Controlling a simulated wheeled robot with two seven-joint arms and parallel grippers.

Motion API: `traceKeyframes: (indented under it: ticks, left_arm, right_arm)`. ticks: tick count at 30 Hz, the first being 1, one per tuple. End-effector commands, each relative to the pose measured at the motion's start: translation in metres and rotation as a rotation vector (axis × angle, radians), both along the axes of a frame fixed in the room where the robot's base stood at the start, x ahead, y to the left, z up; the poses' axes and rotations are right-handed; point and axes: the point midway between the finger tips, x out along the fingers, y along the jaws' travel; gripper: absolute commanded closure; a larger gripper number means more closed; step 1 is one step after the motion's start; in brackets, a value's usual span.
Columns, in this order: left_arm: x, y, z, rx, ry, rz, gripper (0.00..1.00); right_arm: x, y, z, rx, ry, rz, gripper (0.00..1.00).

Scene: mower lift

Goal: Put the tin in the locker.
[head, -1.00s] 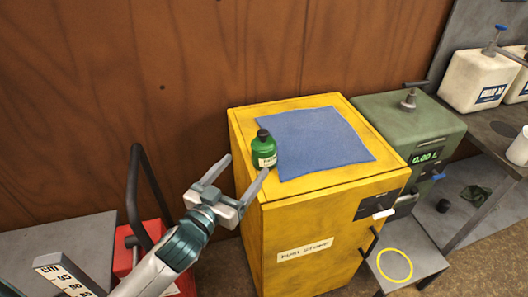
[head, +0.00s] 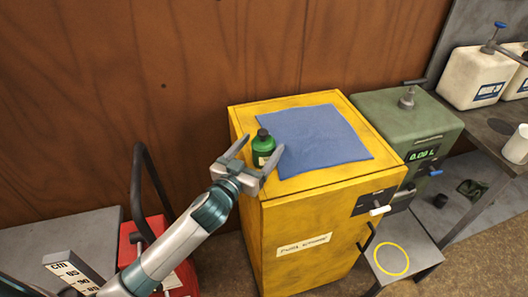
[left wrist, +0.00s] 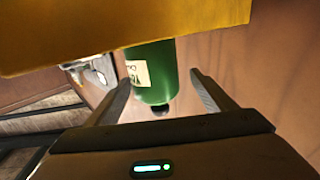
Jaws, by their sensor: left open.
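The tin (head: 263,156), small and green with a black cap and a pale label, stands upright on top of the yellow locker (head: 300,250), beside a blue cloth. The locker's front carries a white label; its front looks shut. My left gripper (head: 260,146) is open, with one finger on each side of the tin in the head view. In the left wrist view the tin (left wrist: 155,68) shows upside down between the two spread fingers (left wrist: 160,90). I cannot tell whether either finger touches it. My right gripper is not in view.
The blue cloth (head: 312,140) covers much of the locker top. A green box with a digital display (head: 423,154) stands at its right, above a low grey stand with a yellow ring (head: 391,259). A red object (head: 130,245) with a dark bar handle is at lower left.

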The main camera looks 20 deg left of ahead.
Motion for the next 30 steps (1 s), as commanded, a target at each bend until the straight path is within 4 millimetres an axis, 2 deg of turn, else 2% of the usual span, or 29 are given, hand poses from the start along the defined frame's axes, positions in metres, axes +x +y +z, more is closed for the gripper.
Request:
traceKeyframes:
  ticks: [5, 10, 15, 30]
  left_arm:
    - [0.010, -0.004, 0.005, 0.000, 0.000, 0.000, 0.24]
    - [0.030, -0.012, 0.011, 0.001, -0.001, 0.000, 0.24]
    - [0.046, -0.014, 0.007, 0.001, 0.000, 0.001, 0.24]
    - [0.049, -0.015, 0.005, 0.000, 0.000, 0.000, 0.24]
  right_arm:
    - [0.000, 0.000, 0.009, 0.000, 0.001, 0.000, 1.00]
    - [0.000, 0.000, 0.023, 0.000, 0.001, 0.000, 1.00]
    - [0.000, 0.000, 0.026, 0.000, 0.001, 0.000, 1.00]
    - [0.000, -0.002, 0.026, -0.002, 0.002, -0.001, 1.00]
